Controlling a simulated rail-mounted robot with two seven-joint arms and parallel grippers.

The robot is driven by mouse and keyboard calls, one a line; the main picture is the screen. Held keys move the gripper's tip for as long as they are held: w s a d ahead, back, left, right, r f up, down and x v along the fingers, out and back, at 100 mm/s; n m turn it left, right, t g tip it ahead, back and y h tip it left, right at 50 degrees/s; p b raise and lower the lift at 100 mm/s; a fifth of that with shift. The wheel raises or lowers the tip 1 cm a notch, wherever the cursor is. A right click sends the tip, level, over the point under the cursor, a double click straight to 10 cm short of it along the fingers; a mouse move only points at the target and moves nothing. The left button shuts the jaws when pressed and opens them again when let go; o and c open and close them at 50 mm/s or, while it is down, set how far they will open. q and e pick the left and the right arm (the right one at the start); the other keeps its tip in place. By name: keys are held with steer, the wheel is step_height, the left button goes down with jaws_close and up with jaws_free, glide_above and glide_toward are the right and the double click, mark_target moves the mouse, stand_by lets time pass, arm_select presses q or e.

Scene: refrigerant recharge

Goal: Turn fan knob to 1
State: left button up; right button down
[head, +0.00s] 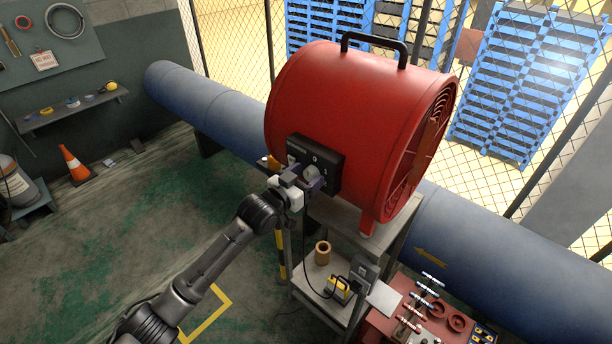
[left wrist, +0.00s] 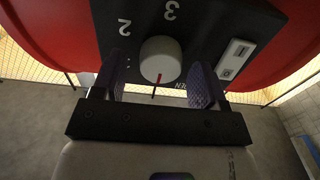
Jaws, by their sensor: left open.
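The large red drum fan (head: 330,95) stands on a grey cart, with a black control box (head: 328,158) on its side. In the left wrist view, the box's white round fan knob (left wrist: 161,58) shows a red pointer mark directed toward the bottom of that picture. The numerals 2 and 3 are visible near the knob; no 1 can be made out there. My left gripper (head: 304,180) is at the box. Its open dark fingers (left wrist: 161,84) stand on either side of the knob, with visible gaps. My right gripper is not in view.
The grey cart (head: 385,235) holds a tan roll (head: 323,253) on its lower shelf. A red bench (head: 415,318) with valve fittings is at the lower right. A thick blue pipe (head: 205,105) runs behind the fan.

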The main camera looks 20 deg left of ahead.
arm_select(q)
steer(key=shift+c, duration=0.3)
steer(key=c, duration=0.8)
steer(key=shift+c, duration=0.2)
